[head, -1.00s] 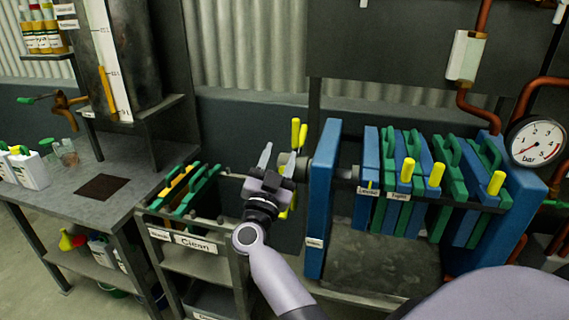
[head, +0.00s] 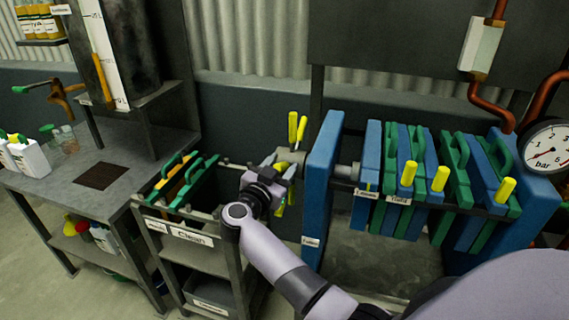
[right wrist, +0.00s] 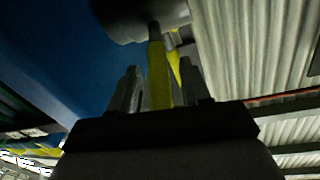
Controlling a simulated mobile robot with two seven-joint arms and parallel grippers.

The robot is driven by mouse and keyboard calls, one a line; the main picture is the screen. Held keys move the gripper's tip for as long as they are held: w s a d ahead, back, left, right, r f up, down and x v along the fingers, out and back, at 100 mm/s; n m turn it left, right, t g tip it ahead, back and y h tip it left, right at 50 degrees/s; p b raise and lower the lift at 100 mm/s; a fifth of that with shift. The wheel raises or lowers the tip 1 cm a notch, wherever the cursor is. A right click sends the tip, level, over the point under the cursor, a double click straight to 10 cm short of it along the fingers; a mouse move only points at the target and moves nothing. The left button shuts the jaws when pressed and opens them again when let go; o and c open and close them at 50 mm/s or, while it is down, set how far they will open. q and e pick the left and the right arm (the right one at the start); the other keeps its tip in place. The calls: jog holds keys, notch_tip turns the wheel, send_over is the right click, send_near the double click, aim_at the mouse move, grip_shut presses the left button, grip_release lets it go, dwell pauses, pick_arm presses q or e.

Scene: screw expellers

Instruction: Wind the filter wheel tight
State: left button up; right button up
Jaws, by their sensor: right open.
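The filter wheel has a grey hub (head: 291,157) and several yellow handles (head: 293,126), on the left end of the blue filter press. Two handles point up, and others show below, partly hidden by my gripper. My right gripper (head: 279,166) is open at the near side of the wheel. In the right wrist view, a yellow handle (right wrist: 158,72) runs between the two open fingers (right wrist: 161,88), with the dark hub (right wrist: 145,15) above. I cannot tell whether the fingers touch the handle. My left gripper is not in view.
The blue end plate (head: 321,185) stands just right of the wheel. Blue and green filter plates (head: 408,185) hang further right, near a pressure gauge (head: 549,147). A rack marked Clean (head: 195,236) and a grey bench (head: 130,165) stand left.

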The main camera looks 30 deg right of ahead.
jog(key=shift+x, duration=0.85)
grip_shut()
jog(key=shift+f, duration=0.1)
